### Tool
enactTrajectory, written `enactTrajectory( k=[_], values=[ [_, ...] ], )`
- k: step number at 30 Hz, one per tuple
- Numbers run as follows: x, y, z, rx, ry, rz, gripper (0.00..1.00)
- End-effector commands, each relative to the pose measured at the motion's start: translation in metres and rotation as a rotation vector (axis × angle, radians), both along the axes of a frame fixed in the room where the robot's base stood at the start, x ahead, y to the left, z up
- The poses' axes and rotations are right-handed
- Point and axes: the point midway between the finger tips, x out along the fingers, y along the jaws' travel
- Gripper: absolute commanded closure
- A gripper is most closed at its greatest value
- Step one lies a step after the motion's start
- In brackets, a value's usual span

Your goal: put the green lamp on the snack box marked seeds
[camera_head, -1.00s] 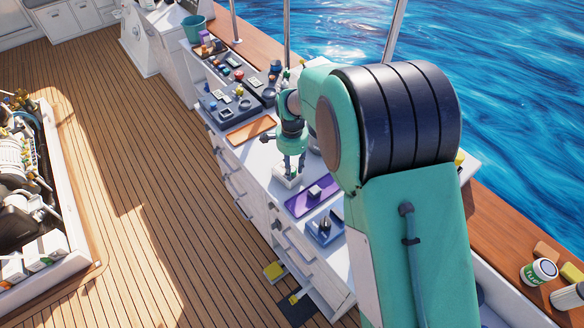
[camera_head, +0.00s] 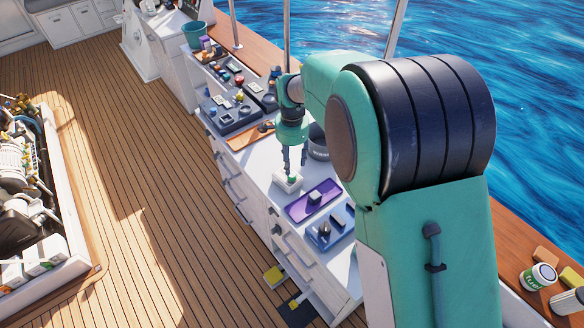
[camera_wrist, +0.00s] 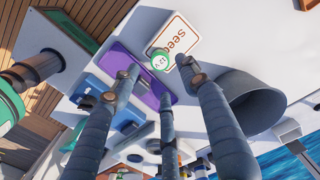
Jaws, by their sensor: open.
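The seeds snack box (camera_head: 284,187) is a small white box on the white counter. Its orange-bordered label shows in the wrist view (camera_wrist: 184,36). The green lamp (camera_head: 292,179), a small round piece with a pale green top marked 12 V, appears to rest on the box top. In the wrist view the lamp (camera_wrist: 160,60) covers part of the label. My gripper (camera_head: 294,168) points down just above the lamp. Its fingers (camera_wrist: 160,76) are spread apart and hold nothing. Whether any fingertip still touches the lamp is hard to tell.
A purple tray (camera_head: 298,214) with a small grey box lies in front of the snack box, and a blue tray (camera_head: 340,236) beyond it. A dark grey pot (camera_head: 318,153) stands close behind, large in the wrist view (camera_wrist: 262,98). An orange-brown tray (camera_head: 240,138) lies toward the back.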

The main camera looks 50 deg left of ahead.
Motion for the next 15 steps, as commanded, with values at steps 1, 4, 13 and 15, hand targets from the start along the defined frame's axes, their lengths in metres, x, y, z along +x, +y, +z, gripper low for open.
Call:
enactTrajectory(
  k=[1, 4, 13, 15],
  values=[
    [0.0, 0.001, 0.011, 0.003, -0.001, 0.0, 0.55],
    [0.0, 0.0, 0.025, 0.001, 0.0, 0.0, 0.55],
    [0.0, 0.0, 0.051, 0.001, 0.0, 0.0, 0.55],
    [0.0, 0.0, 0.052, 0.001, 0.0, 0.0, 0.55]
  ],
)
